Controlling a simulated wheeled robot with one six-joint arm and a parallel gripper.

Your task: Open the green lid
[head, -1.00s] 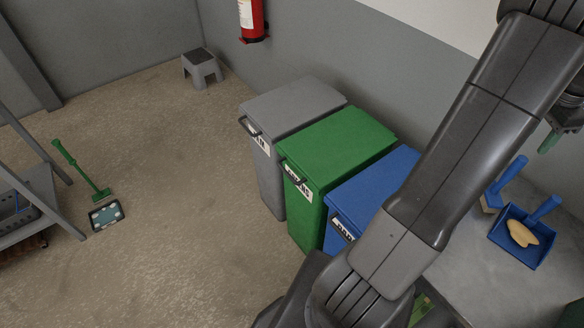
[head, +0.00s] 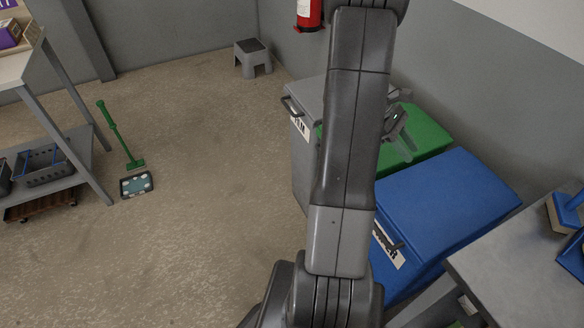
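The green lid (head: 428,143) is on the middle bin, between a grey bin and a blue bin, and it looks closed. My arm hides its left part, its handle and most of the green bin's front. My gripper (head: 398,122) shows partly behind the arm, over the left part of the green lid. I cannot tell how high it is above the lid or whether its fingers are open.
The grey bin (head: 302,152) stands behind and the blue bin (head: 455,200) in front, close against the green one. A grey table (head: 535,262) is at the right. A step stool (head: 252,58), a green-handled tool (head: 121,137) and a shelf (head: 50,178) are left. The middle floor is clear.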

